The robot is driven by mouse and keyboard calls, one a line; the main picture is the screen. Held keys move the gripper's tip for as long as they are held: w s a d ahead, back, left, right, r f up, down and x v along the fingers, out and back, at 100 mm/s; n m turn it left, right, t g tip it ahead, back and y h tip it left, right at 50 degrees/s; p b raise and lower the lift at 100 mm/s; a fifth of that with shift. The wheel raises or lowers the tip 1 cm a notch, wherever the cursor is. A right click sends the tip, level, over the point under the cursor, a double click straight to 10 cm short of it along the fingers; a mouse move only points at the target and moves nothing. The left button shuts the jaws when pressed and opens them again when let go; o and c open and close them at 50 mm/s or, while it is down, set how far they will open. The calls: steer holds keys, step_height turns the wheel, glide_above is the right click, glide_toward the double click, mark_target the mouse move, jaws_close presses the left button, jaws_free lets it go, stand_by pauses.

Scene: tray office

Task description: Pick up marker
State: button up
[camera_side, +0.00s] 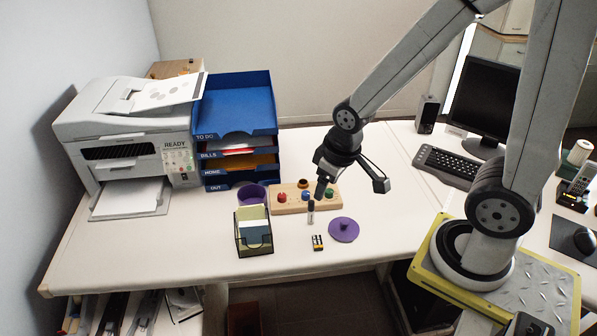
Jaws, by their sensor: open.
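A small marker (311,213) with a light body and dark ends stands upright on the white desk, just in front of the wooden block. My gripper (350,188) is open and empty above the desk, with its fingers spread wide. Its left finger hangs close above and slightly right of the marker in the picture. I cannot tell whether it touches the marker. The other finger is well to the right. The left finger hides part of the wooden block.
A wooden block (291,207) with coloured knobs stands behind the marker. A purple lid (343,230), a small battery-like item (318,243), a black note holder (254,248) and a purple bowl (250,194) are nearby. Blue trays (237,125) and a printer (125,130) stand left.

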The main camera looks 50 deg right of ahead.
steer(key=w+d+f+n+g, duration=0.1)
steer(key=w+d+f+n, duration=0.45)
steer(key=w+n, duration=0.3)
steer(key=n+g, duration=0.2)
steer(key=n, duration=0.8)
glide_above(311, 201)
steer(key=f, duration=1)
steer(key=shift+a+f, duration=0.3)
steer(key=shift+f, duration=0.05)
steer(key=shift+d+f+n, duration=0.25)
steer(key=shift+f+n, duration=0.15)
steer(key=shift+n, duration=0.15)
steer(key=shift+f, duration=0.1)
steer(key=shift+f, duration=1.2)
steer(key=shift+f, duration=0.1)
steer(key=shift+f, duration=2.5)
